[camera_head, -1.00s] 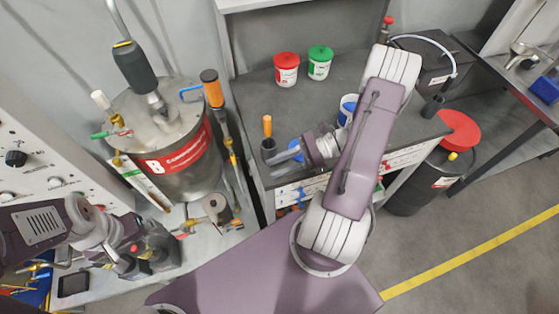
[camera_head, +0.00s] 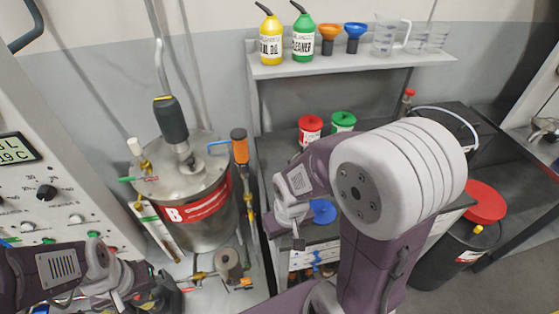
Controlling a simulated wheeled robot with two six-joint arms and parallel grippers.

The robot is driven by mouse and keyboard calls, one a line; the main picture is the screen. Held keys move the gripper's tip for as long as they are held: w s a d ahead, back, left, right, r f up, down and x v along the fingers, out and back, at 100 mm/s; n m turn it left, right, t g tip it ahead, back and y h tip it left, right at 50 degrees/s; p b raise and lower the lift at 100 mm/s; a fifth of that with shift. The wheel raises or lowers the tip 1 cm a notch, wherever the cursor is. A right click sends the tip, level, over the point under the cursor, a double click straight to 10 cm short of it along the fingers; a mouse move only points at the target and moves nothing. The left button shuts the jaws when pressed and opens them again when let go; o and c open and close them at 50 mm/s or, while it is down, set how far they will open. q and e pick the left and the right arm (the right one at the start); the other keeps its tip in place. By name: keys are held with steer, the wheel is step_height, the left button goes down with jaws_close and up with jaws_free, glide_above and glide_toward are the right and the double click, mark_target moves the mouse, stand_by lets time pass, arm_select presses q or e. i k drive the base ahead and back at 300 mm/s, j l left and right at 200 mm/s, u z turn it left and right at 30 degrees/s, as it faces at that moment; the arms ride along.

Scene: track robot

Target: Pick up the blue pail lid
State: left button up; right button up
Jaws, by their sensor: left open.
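The blue lid (camera_head: 323,211) shows as a small blue disc near the front edge of the dark workbench, partly covered by my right arm. My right gripper (camera_head: 298,238) points down just left of the lid at the bench front. Its fingers are small and mostly hidden, so I cannot tell whether it is open or touches the lid. My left gripper (camera_head: 160,297) is at the lower left, open, in front of the drum and far from the lid. The blue-labelled pail is hidden behind my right arm.
A red-lidded pail (camera_head: 310,128) and a green-lidded pail (camera_head: 342,123) stand at the bench back. A shelf (camera_head: 400,60) above holds bottles, funnels and jugs. A steel drum (camera_head: 205,215) stands left of the bench, and a black bin with a red lid (camera_head: 486,202) stands right.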

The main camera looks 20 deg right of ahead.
mark_target(325, 212)
steer(key=z, duration=1.9)
